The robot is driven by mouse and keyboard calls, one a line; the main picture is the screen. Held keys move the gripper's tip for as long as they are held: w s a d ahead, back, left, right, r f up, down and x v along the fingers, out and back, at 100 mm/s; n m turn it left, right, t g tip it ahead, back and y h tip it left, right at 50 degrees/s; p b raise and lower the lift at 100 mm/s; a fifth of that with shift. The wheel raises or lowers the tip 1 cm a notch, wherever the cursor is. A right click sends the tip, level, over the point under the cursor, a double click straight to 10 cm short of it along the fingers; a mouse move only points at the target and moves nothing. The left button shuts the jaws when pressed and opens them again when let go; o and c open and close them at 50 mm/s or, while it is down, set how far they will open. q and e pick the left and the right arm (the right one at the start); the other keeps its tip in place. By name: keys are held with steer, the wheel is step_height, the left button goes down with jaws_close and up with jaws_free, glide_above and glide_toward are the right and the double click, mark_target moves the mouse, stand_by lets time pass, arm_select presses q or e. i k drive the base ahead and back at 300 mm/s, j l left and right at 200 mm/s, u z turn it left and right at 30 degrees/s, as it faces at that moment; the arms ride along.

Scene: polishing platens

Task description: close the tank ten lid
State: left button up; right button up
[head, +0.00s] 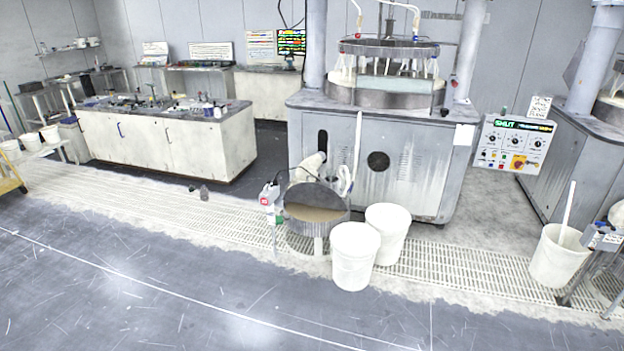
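A round metal tank (316,224) stands on a short leg in front of the large grey polishing machine. Its top is open and tan slurry (315,213) shows inside. A thin dark curved edge rises behind its rim; I cannot tell whether this is a raised lid. A small grey box with a red mark (268,197) is at its left side. No number is readable on the tank, so I cannot tell whether it is tank ten. Neither of my grippers is in view.
Two white buckets (354,258) (388,236) stand close at the tank's right front. The polishing machine (410,170) is behind it. Another white bucket (559,257) stands at far right. A white cabinet bench (170,140) is at left. The grey floor in front is clear.

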mark_target(311, 194)
steer(key=i+u, duration=0.1)
steer(key=i, duration=0.45)
steer(key=i+u, duration=0.1)
steer(key=i, duration=0.4)
steer(key=i+u, duration=0.1)
steer(key=i, duration=0.45)
steer(key=i+u, duration=0.1)
steer(key=i, duration=0.45)
steer(key=i+l, duration=0.15)
steer(key=i, duration=0.35)
steer(key=i+l+u, duration=0.15)
steer(key=i, duration=0.4)
steer(key=i+l+u, duration=0.1)
steer(key=i, duration=0.4)
steer(key=i+l+u, duration=0.1)
steer(key=i+l, duration=0.15)
steer(key=i, duration=0.25)
